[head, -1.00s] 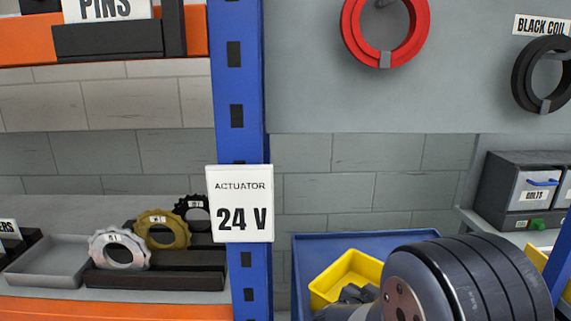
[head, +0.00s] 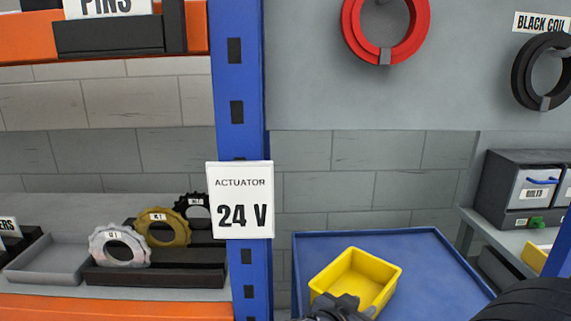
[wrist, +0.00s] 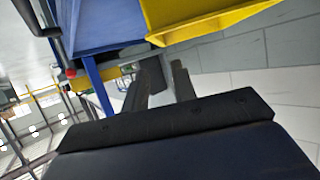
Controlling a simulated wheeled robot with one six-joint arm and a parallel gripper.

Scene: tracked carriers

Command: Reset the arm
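My gripper (wrist: 162,72) shows in the wrist view with its two dark fingers apart and nothing between them. In the head view, part of my gripper (head: 340,306) shows at the bottom edge, in front of the near side of a yellow bin (head: 372,297). I cannot tell from this view how far it is from the bin. The yellow bin also shows at the top of the wrist view (wrist: 205,22). The inside of the bin that I can see is empty. My dark arm link is at the lower right of the head view.
The yellow bin stands on a blue tray (head: 420,250). A blue post (head: 238,90) with a 24 V actuator sign (head: 240,200) rises left of it. A red coil (head: 350,30) and a black coil (head: 522,75) hang on the wall.

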